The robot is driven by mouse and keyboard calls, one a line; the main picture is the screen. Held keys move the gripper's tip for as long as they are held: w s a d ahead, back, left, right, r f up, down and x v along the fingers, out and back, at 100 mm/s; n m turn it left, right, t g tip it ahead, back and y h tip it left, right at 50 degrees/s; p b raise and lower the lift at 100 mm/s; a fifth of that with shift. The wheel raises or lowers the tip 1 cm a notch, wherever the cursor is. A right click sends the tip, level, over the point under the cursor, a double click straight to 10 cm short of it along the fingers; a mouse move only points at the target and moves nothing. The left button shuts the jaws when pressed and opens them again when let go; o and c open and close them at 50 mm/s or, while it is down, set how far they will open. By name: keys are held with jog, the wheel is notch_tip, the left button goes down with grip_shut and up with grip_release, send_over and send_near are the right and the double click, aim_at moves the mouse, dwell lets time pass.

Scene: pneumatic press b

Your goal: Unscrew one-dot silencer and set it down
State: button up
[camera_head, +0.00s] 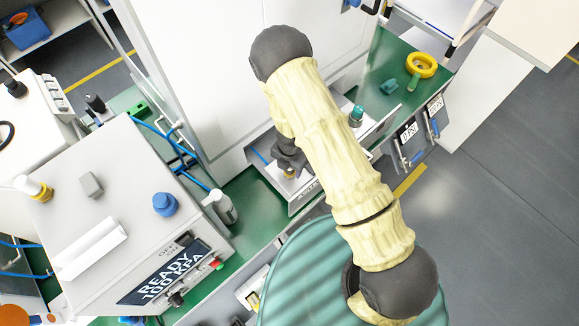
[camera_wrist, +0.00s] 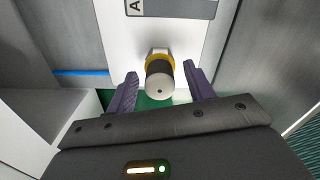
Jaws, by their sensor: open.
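The one-dot silencer (camera_wrist: 159,82) is a short cylinder with a pale grey end face bearing one dark dot, a dark body and a yellow collar. In the wrist view it juts from a white panel (camera_wrist: 175,35) toward the camera. My gripper (camera_wrist: 159,70) is open, with one purple finger on each side of the silencer and visible gaps between. In the head view my gripper (camera_head: 290,158) is small and dark above the green bench, partly hidden by my arm. The silencer cannot be made out clearly there.
A grey control box (camera_head: 130,215) reading "READY 100 KPA" stands at left. A grey bottle-like cylinder (camera_head: 222,206) stands on the green bench (camera_head: 253,205). A yellow ring-shaped object (camera_head: 422,65) and a green block (camera_head: 389,86) lie at the right end. A blue tube (camera_wrist: 80,73) runs beside the panel.

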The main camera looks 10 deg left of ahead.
jog(key=c, duration=1)
jog(key=shift+n, duration=0.9)
jog(key=shift+c, duration=0.2)
jog(key=shift+n, duration=0.9)
jog(key=shift+r+n+b, duration=0.1)
jog(key=shift+n+b, duration=0.2)
jog(key=shift+n, duration=0.5)
